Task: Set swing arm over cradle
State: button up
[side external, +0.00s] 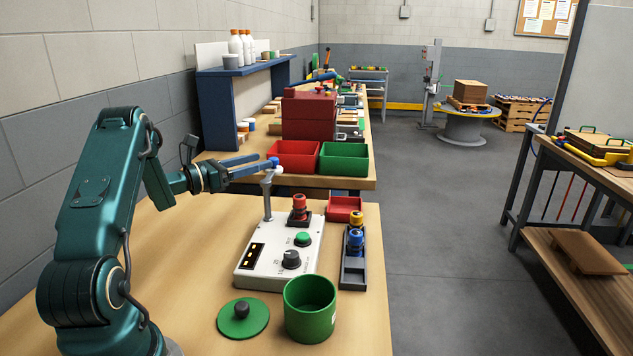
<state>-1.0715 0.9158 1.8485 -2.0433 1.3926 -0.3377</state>
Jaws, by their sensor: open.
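The white machine box (266,268) stands on the near bench. The swing arm's end is up near the post, not visibly above the holder. My gripper (263,163) is open, its blue fingers pointing right with their tips at the knob. Whether they touch or straddle it is unclear.
A green button (302,239) and black dial (291,259) are on the box. Right of it are a dark rack (353,274) with yellow and blue pieces and a red tray (344,203). A green cup (310,310) and green lid (241,319) stand in front.

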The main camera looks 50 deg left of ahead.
aim_at(274, 158)
jog(key=shift+w+f, duration=0.2)
jog(key=shift+w, duration=1.1)
jog(key=shift+w+f, duration=0.2)
jog(key=shift+w, duration=1.1)
jog(key=shift+d, duration=0.1)
grip_shut()
